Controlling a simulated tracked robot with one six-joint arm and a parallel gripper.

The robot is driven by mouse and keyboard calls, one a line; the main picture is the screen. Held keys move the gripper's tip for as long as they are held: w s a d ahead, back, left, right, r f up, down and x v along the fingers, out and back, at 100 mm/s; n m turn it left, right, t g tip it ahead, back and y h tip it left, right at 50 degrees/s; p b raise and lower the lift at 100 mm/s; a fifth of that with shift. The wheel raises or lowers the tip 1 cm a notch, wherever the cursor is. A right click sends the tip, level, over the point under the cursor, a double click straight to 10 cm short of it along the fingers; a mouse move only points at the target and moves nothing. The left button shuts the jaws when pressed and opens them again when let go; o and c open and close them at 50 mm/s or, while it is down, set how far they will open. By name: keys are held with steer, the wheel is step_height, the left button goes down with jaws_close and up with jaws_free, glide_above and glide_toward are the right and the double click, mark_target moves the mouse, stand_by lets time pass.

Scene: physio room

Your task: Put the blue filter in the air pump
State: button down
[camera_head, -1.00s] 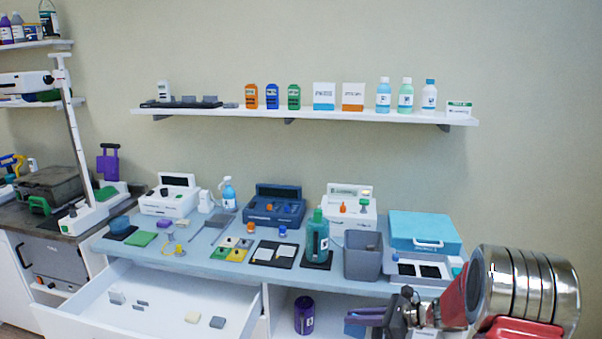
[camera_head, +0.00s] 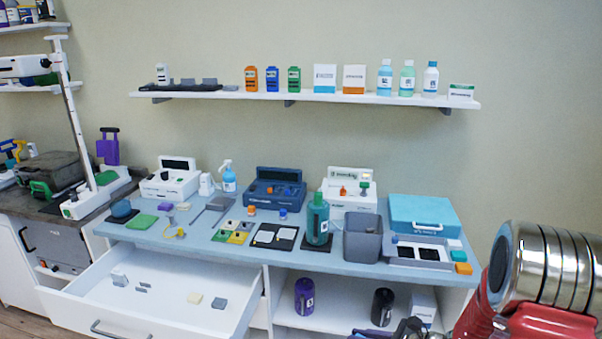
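A small blue round piece (camera_head: 283,213), which looks like the blue filter, stands on the blue-grey worktop in front of a dark blue machine (camera_head: 262,200) with an open lid. A similar orange piece (camera_head: 252,210) stands to its left. A white machine (camera_head: 338,203) with orange and green parts is to the right, and another white machine (camera_head: 165,188) to the left. I cannot tell which machine is the air pump. My gripper (camera_head: 400,332) is at the bottom edge, mostly cut off, low in front of the worktop and well away from the blue piece. Its opening is not visible.
An open white drawer (camera_head: 170,305) juts out below the worktop (camera_head: 205,243). A green bottle (camera_head: 318,222), a grey bin (camera_head: 362,240) and a light blue case (camera_head: 422,215) stand on the right. A wall shelf (camera_head: 330,97) with bottles and boxes hangs above.

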steer(key=m+t+h, duration=0.2)
steer(key=d+m+t+h, duration=0.1)
steer(key=m+h, duration=0.1)
steer(key=m, duration=0.1)
steer(key=shift+f+t, duration=0.15)
steer(key=shift+t, duration=0.25)
steer(key=shift+a, duration=0.5)
